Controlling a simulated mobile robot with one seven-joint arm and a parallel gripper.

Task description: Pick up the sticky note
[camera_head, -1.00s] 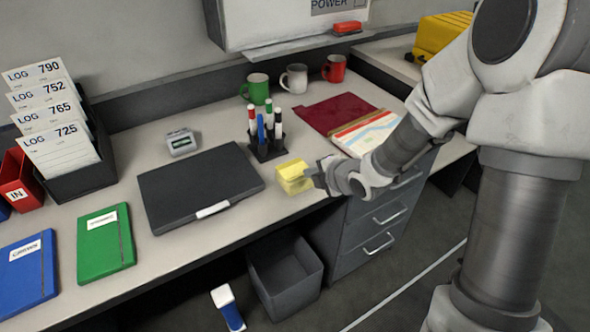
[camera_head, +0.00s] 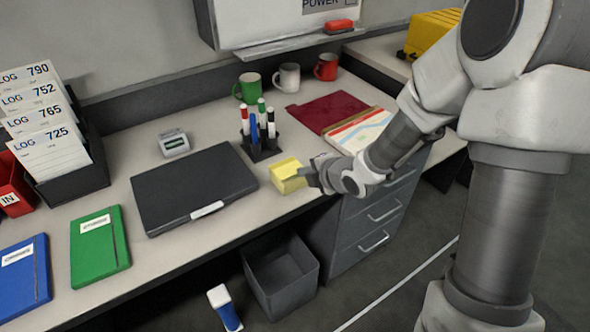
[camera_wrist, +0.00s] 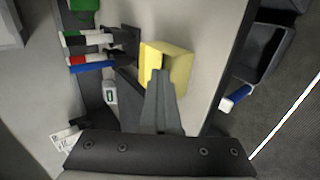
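The sticky note is a yellow block-shaped pad (camera_head: 285,170) on the desk, right of the closed black laptop and in front of the pen holder. It also shows near the middle of the wrist view (camera_wrist: 178,58). My gripper (camera_head: 310,177) is at the pad's right side in the head view, very close to it; I cannot tell whether they touch. In the wrist view my gripper's grey fingers (camera_wrist: 161,74) lie close together, with their tips overlapping the lower part of the pad in the picture. Nothing shows between the fingers.
The laptop (camera_head: 190,185) lies left of the pad, and the pen holder (camera_head: 262,150) with several markers stands behind it. A red folder (camera_head: 325,110) and papers (camera_head: 358,130) lie to the right. A grey bin (camera_head: 285,285) stands below the desk's front edge.

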